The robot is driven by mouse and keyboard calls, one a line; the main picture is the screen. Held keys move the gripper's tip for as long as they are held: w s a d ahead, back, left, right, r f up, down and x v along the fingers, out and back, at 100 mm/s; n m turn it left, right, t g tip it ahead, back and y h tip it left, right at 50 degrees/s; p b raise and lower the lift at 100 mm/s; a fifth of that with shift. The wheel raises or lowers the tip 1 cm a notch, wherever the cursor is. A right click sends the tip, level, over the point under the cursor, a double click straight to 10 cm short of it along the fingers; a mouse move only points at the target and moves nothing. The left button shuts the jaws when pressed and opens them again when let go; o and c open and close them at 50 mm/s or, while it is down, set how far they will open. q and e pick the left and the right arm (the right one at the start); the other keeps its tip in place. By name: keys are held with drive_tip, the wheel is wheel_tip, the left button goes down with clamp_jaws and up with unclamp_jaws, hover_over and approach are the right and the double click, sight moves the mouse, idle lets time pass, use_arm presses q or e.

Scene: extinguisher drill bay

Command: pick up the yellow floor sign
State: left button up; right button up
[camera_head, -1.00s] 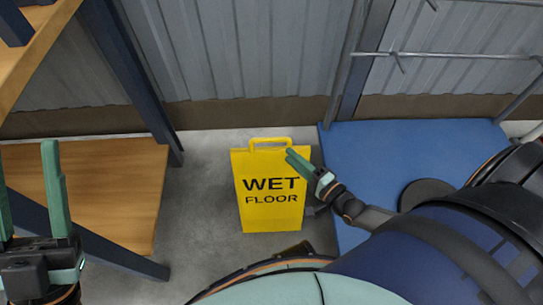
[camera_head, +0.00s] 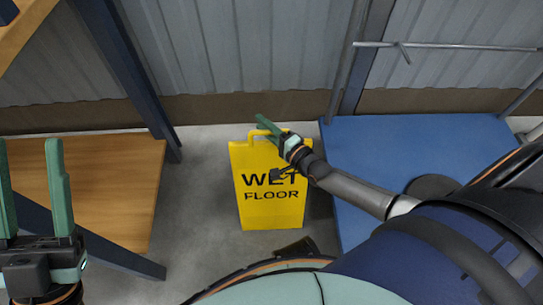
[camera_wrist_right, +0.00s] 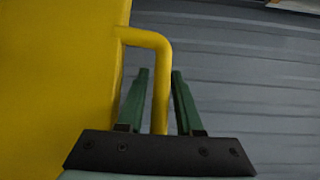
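The yellow floor sign (camera_head: 270,205) stands upright on the grey floor, with "WET FLOOR" in black on its face. Its looped top handle (camera_head: 253,135) is partly hidden by my right gripper (camera_head: 264,125). In the right wrist view the handle (camera_wrist_right: 160,75) runs down between the two green fingers of the right gripper (camera_wrist_right: 159,75), which are apart, with gaps on both sides. The sign's yellow panel (camera_wrist_right: 55,80) fills the left of that view. My left gripper (camera_head: 30,185) is open and empty at the left, over the wooden shelf, far from the sign.
A wooden shelf (camera_head: 110,185) with dark blue posts (camera_head: 115,65) stands left of the sign. A blue platform (camera_head: 400,150) with metal rails lies to the right. A corrugated wall (camera_head: 250,50) is behind. Bare floor (camera_head: 195,200) shows left of the sign.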

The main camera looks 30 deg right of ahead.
drive_tip(key=shift+c, duration=0.2)
clamp_jaws()
idle(1.1)
drive_tip(key=shift+r, duration=0.3)
